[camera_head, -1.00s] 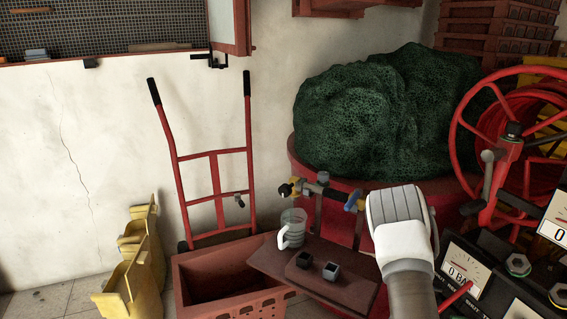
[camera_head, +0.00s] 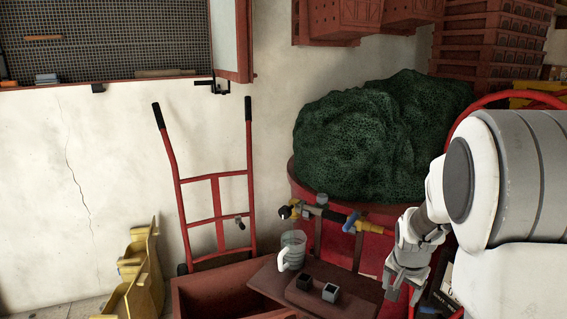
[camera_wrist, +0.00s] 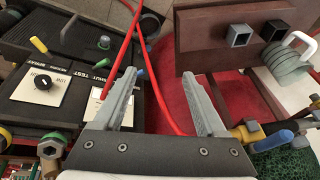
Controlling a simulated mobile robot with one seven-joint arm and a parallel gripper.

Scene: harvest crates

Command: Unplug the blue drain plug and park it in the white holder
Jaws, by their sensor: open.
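The pale square holder (camera_head: 331,292) stands beside a black one (camera_head: 304,282) on a brown shelf; both also show in the wrist view, pale (camera_wrist: 239,35) and black (camera_wrist: 274,30). My gripper (camera_head: 403,290) points down, right of and below the blue piece. In the wrist view my gripper (camera_wrist: 159,78) is open and empty, with a red hose visible beyond its fingers.
A black control panel (camera_wrist: 60,100) with knobs lies left in the wrist view. A red crate (camera_head: 205,285) stands lower left.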

